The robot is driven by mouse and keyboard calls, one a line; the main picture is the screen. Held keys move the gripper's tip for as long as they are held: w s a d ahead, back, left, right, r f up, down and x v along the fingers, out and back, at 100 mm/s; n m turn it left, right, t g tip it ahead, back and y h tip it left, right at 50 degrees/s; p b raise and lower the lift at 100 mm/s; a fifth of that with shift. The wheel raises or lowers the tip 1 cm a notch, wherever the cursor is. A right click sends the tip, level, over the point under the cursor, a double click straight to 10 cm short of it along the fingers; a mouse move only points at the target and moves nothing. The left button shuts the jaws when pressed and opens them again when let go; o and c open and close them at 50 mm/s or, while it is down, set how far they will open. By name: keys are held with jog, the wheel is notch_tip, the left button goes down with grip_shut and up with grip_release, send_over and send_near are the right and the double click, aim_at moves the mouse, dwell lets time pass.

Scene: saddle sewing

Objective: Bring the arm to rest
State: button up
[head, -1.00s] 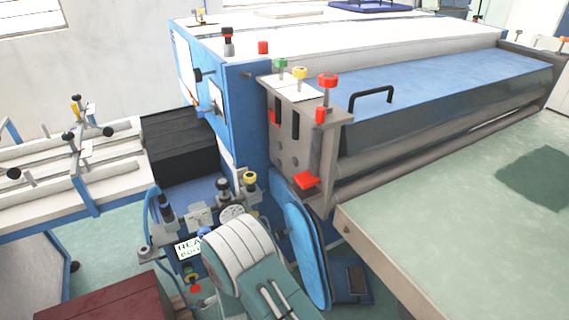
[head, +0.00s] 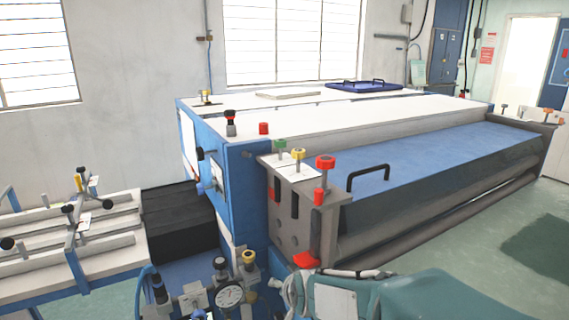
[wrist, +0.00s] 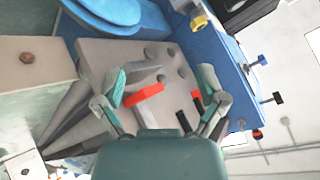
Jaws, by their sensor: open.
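My gripper (wrist: 162,80) is in the wrist view, its two teal fingers spread apart with nothing held between them. Beyond the fingers lies a grey bracket (wrist: 105,55) with a red lever (wrist: 145,95), which appears between the fingertips in the picture. I cannot tell how far the fingers are from it. In the head view my teal arm (head: 430,295) crosses the lower right, in front of the machine. The fingers cannot be made out there.
A large blue and white machine (head: 230,160) fills the middle, with a black handle (head: 368,176) and red, yellow and green knobs. A gauge (head: 230,295) sits low in front. A white-railed rack (head: 70,240) stands at left. Pale green surface shows at right.

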jog(key=s+d+r+n+g+h, duration=0.1)
jog(key=s+d+r, duration=0.2)
jog(key=s+d, duration=0.4)
jog(key=s+d+r+n+g+h, duration=0.1)
jog(key=s+d+r, duration=0.3)
jog(key=s, duration=1.2)
jog(key=d+n+g, duration=0.1)
jog(key=d, duration=0.2)
jog(key=shift+s+d+h, duration=0.2)
jog(key=shift+d+h, duration=0.15)
jog(key=shift+h, duration=0.05)
jog(key=shift+r, duration=0.1)
